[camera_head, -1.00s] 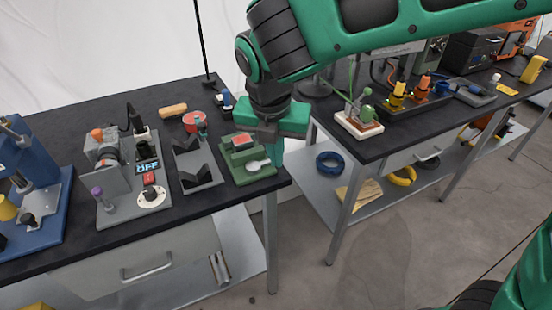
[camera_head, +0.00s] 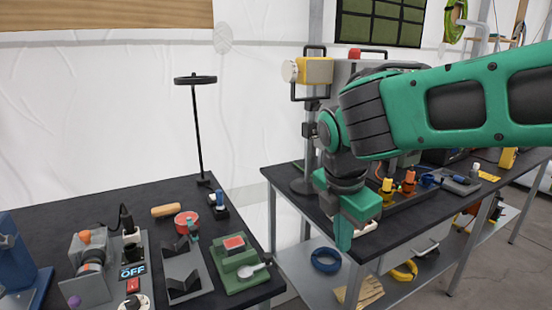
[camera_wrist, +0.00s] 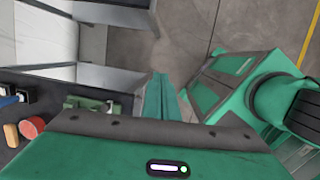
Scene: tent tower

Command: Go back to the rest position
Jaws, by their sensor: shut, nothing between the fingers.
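My gripper (camera_head: 343,232) hangs from the green and black arm, pointing down in front of the right-hand table's near left corner. Its green fingers are together with nothing between them. In the wrist view the shut fingers (camera_wrist: 160,98) point out over the grey floor. The gripper is apart from the green block device (camera_head: 238,262) with a red top, which sits at the right end of the left table. My arm covers part of the right-hand table and the things at its back.
The left table (camera_head: 100,205) also holds a V-block fixture (camera_head: 183,275), a red round tin (camera_head: 187,222), a panel marked OFF (camera_head: 132,271) and a ring lamp (camera_head: 196,80). The right table (camera_head: 410,240) has yellow and orange items. A blue coil (camera_head: 326,260) lies on its shelf. A gap separates the tables.

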